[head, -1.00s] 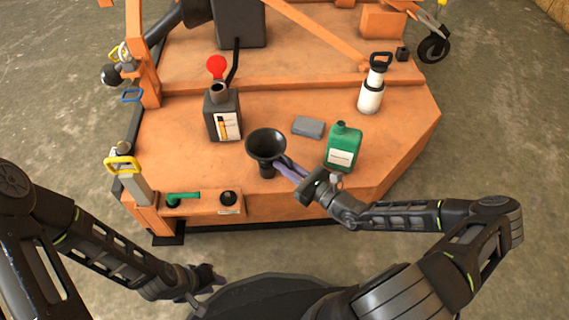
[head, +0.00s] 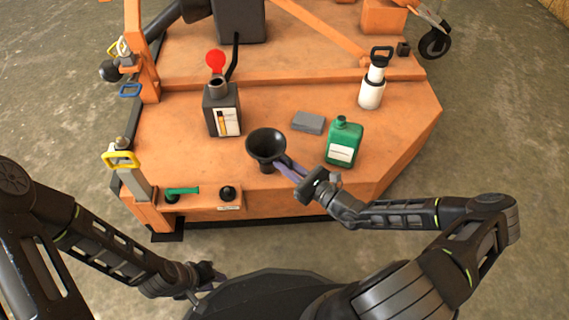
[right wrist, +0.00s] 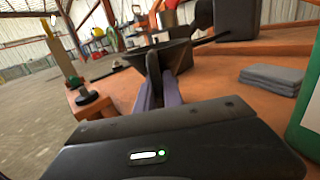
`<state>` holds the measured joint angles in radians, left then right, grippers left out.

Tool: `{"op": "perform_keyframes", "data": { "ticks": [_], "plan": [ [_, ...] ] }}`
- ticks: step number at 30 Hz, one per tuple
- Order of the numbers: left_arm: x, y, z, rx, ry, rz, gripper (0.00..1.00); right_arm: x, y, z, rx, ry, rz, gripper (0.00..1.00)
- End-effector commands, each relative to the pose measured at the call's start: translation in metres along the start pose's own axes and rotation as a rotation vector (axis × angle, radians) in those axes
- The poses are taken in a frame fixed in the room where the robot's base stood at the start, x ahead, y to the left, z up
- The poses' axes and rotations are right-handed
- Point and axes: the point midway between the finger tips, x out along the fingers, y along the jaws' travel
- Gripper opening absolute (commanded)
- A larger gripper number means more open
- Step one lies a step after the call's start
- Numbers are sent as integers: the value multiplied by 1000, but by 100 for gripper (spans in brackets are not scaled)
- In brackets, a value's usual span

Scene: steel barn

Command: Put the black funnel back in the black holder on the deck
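The black funnel (head: 266,143) is upright, wide mouth up, over the front part of the orange deck (head: 280,105). My right gripper (head: 287,168) reaches in from the right with its purple fingers at the funnel's near side. In the right wrist view the fingers close on a dark tab of the funnel (right wrist: 160,55). The funnel's spout is partly visible; I cannot tell whether it touches the deck or a holder below. No separate holder can be made out with certainty. My left gripper (head: 208,273) hangs low in front of the deck, its fingers unclear.
A dark canister (head: 222,110) stands behind-left of the funnel. A white bottle (head: 372,92) stands farther back. The front ledge carries a green handle (head: 182,191) and black knob (head: 228,193).

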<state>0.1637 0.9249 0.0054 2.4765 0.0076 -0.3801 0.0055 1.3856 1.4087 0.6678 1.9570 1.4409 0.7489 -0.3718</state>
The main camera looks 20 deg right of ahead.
Motion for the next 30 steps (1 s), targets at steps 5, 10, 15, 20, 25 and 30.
{"op": "perform_keyframes", "data": {
  "ticks": [5,10,15,20,25,30],
  "plan": [
    [0,0,0,0,0,0,31,0,0,0,0,0,0,26],
    [0,0,0,0,0,0,31,0,0,0,0,0,0,37],
    [0,0,0,0,0,0,31,0,0,0,0,1,0,37],
    [2,1,-4,-1,12,0,31,0,0,0,0,1,0,37],
    [-7,4,-4,-1,11,0,31,-21,-1,2,-2,3,-1,37],
    [-17,7,-3,-1,7,0,31,-51,-1,2,-1,4,-1,37]
  ]
}}
